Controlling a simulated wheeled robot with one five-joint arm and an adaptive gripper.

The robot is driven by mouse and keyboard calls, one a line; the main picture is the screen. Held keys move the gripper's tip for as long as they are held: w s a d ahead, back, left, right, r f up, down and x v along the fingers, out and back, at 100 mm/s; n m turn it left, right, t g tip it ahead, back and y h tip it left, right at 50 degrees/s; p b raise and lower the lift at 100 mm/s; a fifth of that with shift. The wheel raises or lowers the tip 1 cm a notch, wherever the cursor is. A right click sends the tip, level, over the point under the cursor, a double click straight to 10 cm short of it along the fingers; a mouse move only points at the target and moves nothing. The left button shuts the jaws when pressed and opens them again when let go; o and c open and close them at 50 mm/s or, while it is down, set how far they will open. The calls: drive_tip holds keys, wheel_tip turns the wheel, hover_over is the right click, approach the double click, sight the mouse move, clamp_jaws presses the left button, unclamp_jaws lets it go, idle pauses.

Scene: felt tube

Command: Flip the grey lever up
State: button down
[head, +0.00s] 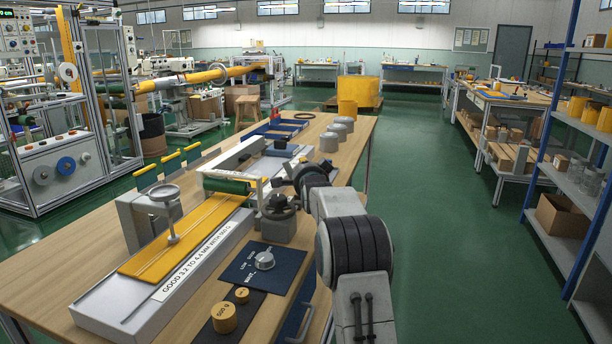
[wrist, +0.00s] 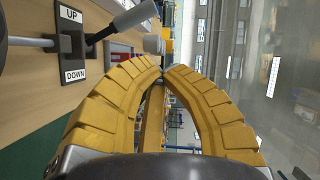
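The grey lever (wrist: 135,16) shows at the top left of the wrist view. Its thick grey handle sits on a black shaft beside a dark plate (wrist: 72,44) marked UP and DOWN. The handle slants toward the upper right of the picture. I cannot tell its exact setting from this angle. I cannot make out the lever or the fingers in the head view.
The wooden table (head: 345,140) carries a long grey gauge bench with a yellow plate (head: 190,235), a dark blue panel with a knob (head: 264,260), and brass weights (head: 224,317). Grey cylinders (head: 329,142) stand farther back. Green floor lies clear to the right, before blue shelves (head: 570,125).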

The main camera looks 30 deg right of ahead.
drive_tip(key=shift+v, duration=1.65)
drive_tip(key=shift+a+r, duration=0.1)
drive_tip(key=shift+r, duration=0.05)
